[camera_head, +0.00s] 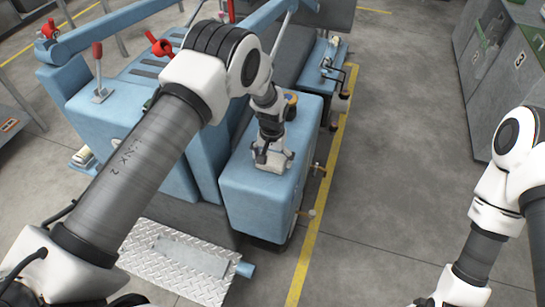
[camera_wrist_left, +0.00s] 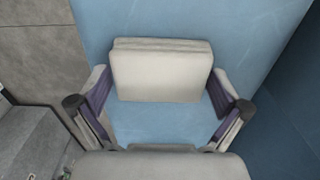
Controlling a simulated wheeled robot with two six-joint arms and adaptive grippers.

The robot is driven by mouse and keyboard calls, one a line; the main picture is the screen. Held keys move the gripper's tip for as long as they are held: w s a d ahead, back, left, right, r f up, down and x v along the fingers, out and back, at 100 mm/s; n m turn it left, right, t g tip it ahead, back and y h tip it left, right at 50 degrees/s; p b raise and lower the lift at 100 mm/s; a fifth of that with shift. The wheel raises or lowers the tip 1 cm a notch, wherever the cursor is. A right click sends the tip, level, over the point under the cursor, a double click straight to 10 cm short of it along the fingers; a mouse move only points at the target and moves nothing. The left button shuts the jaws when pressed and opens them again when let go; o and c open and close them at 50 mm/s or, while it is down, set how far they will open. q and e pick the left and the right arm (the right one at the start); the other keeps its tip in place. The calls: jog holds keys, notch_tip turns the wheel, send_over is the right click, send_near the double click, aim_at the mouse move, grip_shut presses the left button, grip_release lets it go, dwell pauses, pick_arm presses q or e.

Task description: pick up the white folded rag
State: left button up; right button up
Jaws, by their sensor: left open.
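The white folded rag (camera_wrist_left: 161,70) lies flat on a blue surface in the left wrist view, its layered edge at the top. In the head view the rag (camera_head: 279,162) shows as a pale patch on top of the blue tank, partly hidden by my left gripper (camera_head: 267,156). My left gripper (camera_wrist_left: 160,82) is open, with one finger at the rag's left side and one at its right side. The fingertips are very close to the rag's sides; I cannot tell whether they touch.
The blue tank (camera_head: 258,205) has taps on its right side. A metal tread plate (camera_head: 178,262) lies in front. Blue machinery with red-topped levers (camera_head: 98,60) stands at the left. Grey cabinets (camera_head: 490,75) stand at the right. The floor (camera_head: 390,160) between is clear.

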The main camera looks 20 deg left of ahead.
aim_at(271, 160)
pick_arm(q)
jog(key=shift+s, duration=0.1)
jog(key=shift+c, duration=0.4)
jog(key=shift+s+r, duration=0.15)
jog(key=c, duration=0.7)
jog(key=shift+r+b, duration=0.65)
jog(key=shift+s+r+b, duration=0.15)
jog(key=shift+r+b, duration=0.1)
jog(key=shift+r, duration=0.25)
jog(key=shift+s+r+b, duration=0.15)
jog(key=shift+r+b, duration=0.1)
jog(key=shift+r, duration=0.25)
jog(key=s+r+b, duration=0.1)
jog(key=s+b, duration=0.3)
jog(key=s, duration=1.1)
jog(key=shift+a+r, duration=0.15)
jog(key=shift+r, duration=0.15)
jog(key=shift+s, duration=0.1)
